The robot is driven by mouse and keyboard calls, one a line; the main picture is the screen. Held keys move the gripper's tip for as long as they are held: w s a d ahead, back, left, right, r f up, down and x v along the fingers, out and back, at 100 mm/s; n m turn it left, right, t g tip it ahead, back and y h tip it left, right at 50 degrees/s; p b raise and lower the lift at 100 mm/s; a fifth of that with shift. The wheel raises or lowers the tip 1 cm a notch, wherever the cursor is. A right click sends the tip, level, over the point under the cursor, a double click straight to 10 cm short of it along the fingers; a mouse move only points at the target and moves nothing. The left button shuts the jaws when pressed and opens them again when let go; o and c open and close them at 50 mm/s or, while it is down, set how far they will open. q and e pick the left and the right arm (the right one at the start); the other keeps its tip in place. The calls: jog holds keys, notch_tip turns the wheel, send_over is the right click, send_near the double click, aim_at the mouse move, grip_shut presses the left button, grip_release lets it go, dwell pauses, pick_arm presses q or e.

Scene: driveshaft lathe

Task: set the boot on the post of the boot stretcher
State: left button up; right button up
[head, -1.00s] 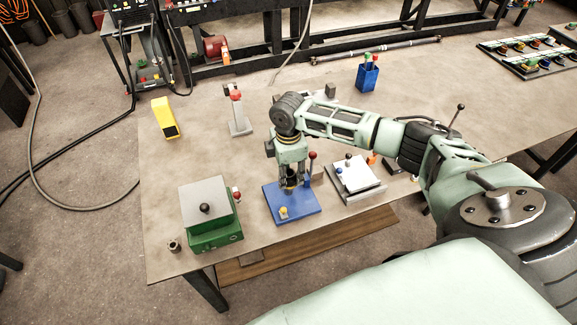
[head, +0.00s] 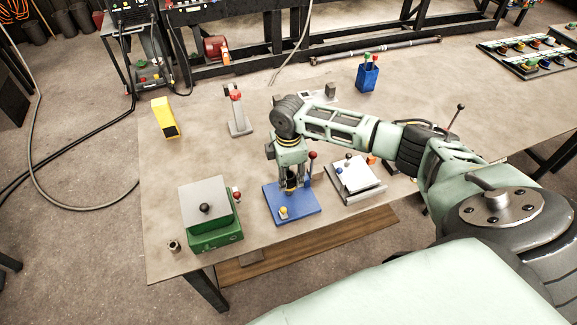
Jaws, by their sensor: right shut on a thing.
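The boot stretcher has a blue base plate (head: 309,207), a red-ball lever and a small yellow knob at its front. My right gripper (head: 290,184) points straight down over the plate, near its back and middle. It is shut on a small black part, the boot (head: 290,181), which shows between the fingers. The post is hidden behind the fingers and the boot, so I cannot tell whether the boot is around it or above it. My left gripper is out of view.
A green box with a grey lid (head: 205,200) stands left of the stretcher, and a tilted white plate fixture (head: 358,173) stands close on its right. A red-knobbed stand (head: 239,122), a yellow block (head: 164,117) and a blue cup (head: 367,76) stand further back.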

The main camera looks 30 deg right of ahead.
aim_at(289, 184)
jog(key=shift+f+b, duration=1.35)
jog(key=shift+f, duration=1)
jog(key=o, duration=1.2)
notch_tip(289, 184, up, 12)
